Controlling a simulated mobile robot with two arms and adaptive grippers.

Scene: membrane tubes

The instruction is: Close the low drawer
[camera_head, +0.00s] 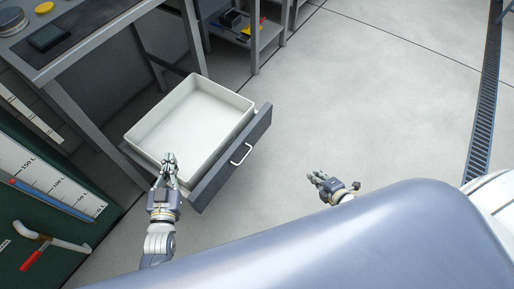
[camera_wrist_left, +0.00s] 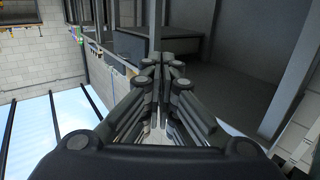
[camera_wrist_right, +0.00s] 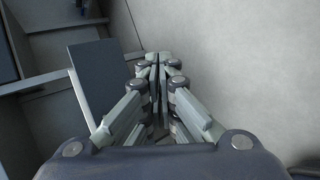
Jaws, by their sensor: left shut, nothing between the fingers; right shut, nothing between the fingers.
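The low drawer stands pulled out beneath the workbench in the head view, with a grey front panel (camera_head: 213,181), a light handle (camera_head: 241,154) and an empty white tray inside (camera_head: 190,118). My left gripper (camera_head: 169,157) is shut and empty, and appears over the drawer's near left corner; I cannot tell if it touches. It also shows shut in the left wrist view (camera_wrist_left: 167,58). My right gripper (camera_head: 313,176) is shut and empty, to the right of the drawer front and apart from it. It shows shut in the right wrist view (camera_wrist_right: 158,57), where a dark panel (camera_wrist_right: 100,75) lies left of it.
The workbench (camera_head: 100,38) with its legs stands behind and left of the drawer. A green cabinet (camera_head: 60,245) with a red-handled tool (camera_head: 32,258) is at the lower left. Open grey floor (camera_head: 370,100) lies to the right, with a floor grate (camera_head: 484,100) beyond.

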